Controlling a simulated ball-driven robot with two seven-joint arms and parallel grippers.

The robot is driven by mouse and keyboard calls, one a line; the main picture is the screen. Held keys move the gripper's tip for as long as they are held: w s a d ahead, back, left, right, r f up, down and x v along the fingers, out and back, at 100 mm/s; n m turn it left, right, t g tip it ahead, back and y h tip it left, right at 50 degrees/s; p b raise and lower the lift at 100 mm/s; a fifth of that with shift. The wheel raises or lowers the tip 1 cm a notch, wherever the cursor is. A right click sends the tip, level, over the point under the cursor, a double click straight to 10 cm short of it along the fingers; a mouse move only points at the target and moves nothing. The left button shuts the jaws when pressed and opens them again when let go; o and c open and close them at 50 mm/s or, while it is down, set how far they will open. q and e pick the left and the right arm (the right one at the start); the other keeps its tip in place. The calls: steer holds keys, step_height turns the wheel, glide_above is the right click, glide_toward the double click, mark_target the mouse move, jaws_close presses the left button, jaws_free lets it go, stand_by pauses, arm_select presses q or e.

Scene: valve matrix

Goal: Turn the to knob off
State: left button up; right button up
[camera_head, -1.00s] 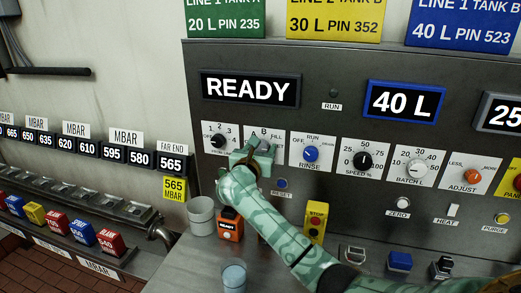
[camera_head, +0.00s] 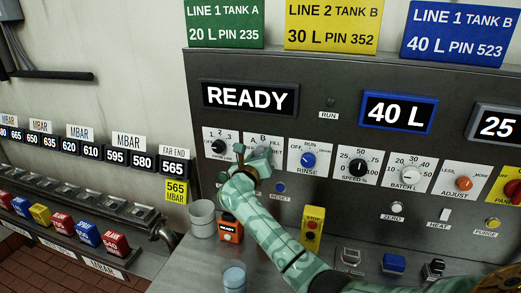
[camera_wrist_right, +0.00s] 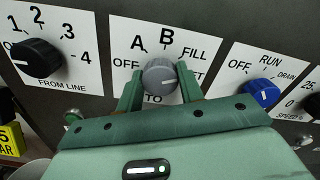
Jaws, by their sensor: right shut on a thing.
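The grey TO knob (camera_wrist_right: 159,74) sits on a white plate marked OFF, A, B, FILL and a partly covered word at the right. OFF is at the knob's left. A small light mark shows on the knob's lower right, but its exact pointing is hard to tell. My right gripper (camera_wrist_right: 160,79) is shut on this knob, one green finger on each side. In the head view my right gripper (camera_head: 261,160) covers part of the knob and its plate. My left gripper is out of view.
The black FROM LINE knob (camera_head: 218,146) is to the left and the blue RINSE knob (camera_head: 308,160) close to the right. Below are a grey cup (camera_head: 202,220), an orange READY block (camera_head: 229,229) and a yellow STOP box (camera_head: 312,228).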

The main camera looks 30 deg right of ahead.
steer(key=n+p, duration=0.3)
steer(key=n, duration=0.1)
steer(key=shift+a+r+n+p, duration=0.1)
steer(key=shift+r+n+p, duration=0.1)
steer(key=shift+n+p, duration=0.2)
steer(key=n+p, duration=0.3)
steer(key=shift+n, duration=0.3)
steer(key=n+p, duration=0.2)
steer(key=n, duration=0.1)
steer(key=shift+f+n, duration=0.1)
steer(key=shift+n, duration=0.2)
steer(key=shift+s+f+n+p, duration=0.15)
steer(key=shift+n+p, duration=1.35)
steer(key=shift+n, duration=3.3)
steer(key=shift+w+f+n+p, duration=0.2)
steer(key=shift+n+p, duration=1.3)
steer(key=shift+n, duration=3.3)
steer(key=o, duration=1)
